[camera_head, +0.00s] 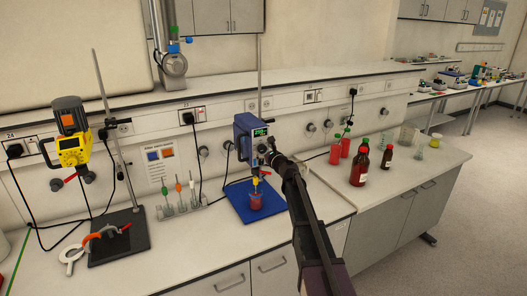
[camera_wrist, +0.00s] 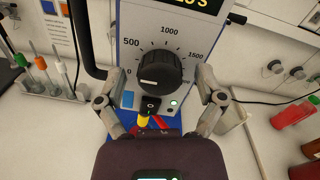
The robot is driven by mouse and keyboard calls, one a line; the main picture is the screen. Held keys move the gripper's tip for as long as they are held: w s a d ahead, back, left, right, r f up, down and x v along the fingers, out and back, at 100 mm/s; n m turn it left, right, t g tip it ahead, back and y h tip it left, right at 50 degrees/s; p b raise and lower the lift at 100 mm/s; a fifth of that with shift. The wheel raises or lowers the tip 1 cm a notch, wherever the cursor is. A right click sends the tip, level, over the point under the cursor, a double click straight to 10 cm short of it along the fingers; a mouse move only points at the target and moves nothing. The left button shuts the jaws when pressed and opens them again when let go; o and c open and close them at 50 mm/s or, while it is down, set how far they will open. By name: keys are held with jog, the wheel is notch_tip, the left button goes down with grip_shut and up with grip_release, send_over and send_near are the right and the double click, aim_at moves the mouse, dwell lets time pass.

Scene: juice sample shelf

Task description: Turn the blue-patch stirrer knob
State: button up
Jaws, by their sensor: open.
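The dial is marked 0, 500, 1000 and 1500. A white mark on the knob's lower left lies near the 0 side. My gripper (camera_wrist: 162,75) is open, one finger on each side of the knob, with visible gaps to it. In the head view my gripper (camera_head: 271,152) is in front of the stirrer's face.
A yellow stirrer (camera_head: 72,150) hangs on a stand at left. A rack of coloured-top tubes (camera_head: 180,208) is left of the blue plate. Brown bottles (camera_head: 360,163) and red bottles (camera_head: 335,152) stand at right.

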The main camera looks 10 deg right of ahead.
jog(key=shift+c, duration=0.2)
jog(key=c, duration=1.1)
jog(key=shift+n, duration=3)
jog(key=o, duration=1.1)
jog(key=shift+o, duration=0.2)
